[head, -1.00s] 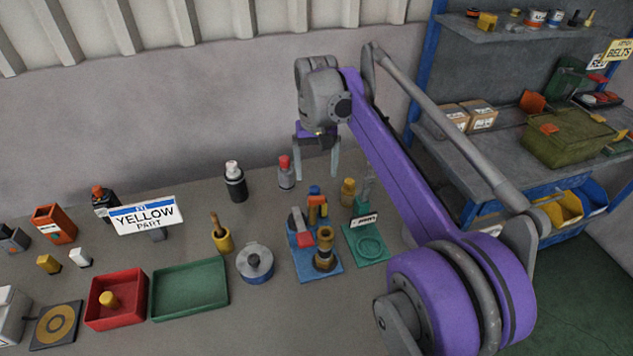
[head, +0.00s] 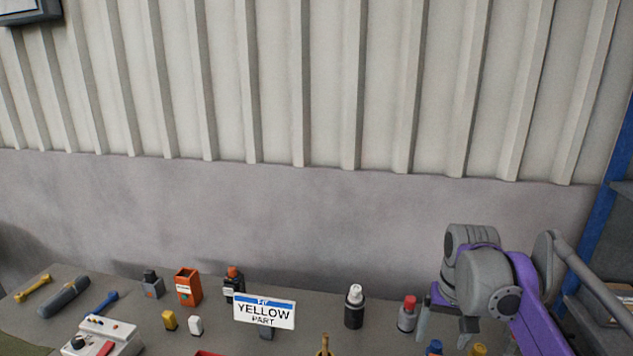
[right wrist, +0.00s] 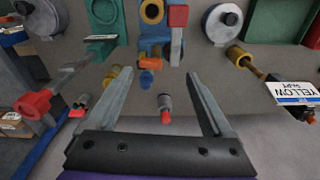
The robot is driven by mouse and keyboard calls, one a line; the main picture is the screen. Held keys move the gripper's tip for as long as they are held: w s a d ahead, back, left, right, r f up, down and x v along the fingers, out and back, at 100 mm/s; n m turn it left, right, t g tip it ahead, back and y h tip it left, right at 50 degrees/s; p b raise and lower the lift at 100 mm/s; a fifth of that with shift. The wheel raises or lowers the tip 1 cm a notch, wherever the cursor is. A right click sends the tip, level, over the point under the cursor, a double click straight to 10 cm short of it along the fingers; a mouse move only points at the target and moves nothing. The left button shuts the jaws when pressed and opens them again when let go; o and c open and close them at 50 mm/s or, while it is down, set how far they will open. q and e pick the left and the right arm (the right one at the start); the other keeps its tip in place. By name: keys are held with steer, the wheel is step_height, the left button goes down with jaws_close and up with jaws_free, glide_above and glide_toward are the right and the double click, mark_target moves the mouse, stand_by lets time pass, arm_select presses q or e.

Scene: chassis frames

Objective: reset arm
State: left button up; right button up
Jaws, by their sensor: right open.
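My right gripper (head: 446,334) is at the lower right of the head view, hanging from my purple and grey arm. In the right wrist view, my right gripper (right wrist: 158,78) has its two fingers wide apart with nothing held between them. A small grey bottle with a red cap (right wrist: 165,102) shows in the gap, apart from the fingers. The same bottle (head: 406,316) stands left of the gripper in the head view. My left gripper is not in view.
A "YELLOW PART" sign (head: 264,312) and a black bottle with a white cap (head: 354,307) stand on the bench. An orange bin (head: 188,287), tools and small blocks lie farther left. Blue shelving (head: 611,165) is at the right. The air before the wall is clear.

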steer(key=s+a+f+n+t, duration=0.2)
steer(key=s+a+f, duration=0.2)
steer(key=s+f, duration=0.4)
steer(key=s+a+f+n+t, duration=0.1)
steer(key=s+a+f+t, duration=0.1)
steer(key=s+a+f, duration=0.3)
steer(key=s+f, duration=0.3)
steer(key=s, duration=0.2)
steer(key=shift+n+t, duration=0.4)
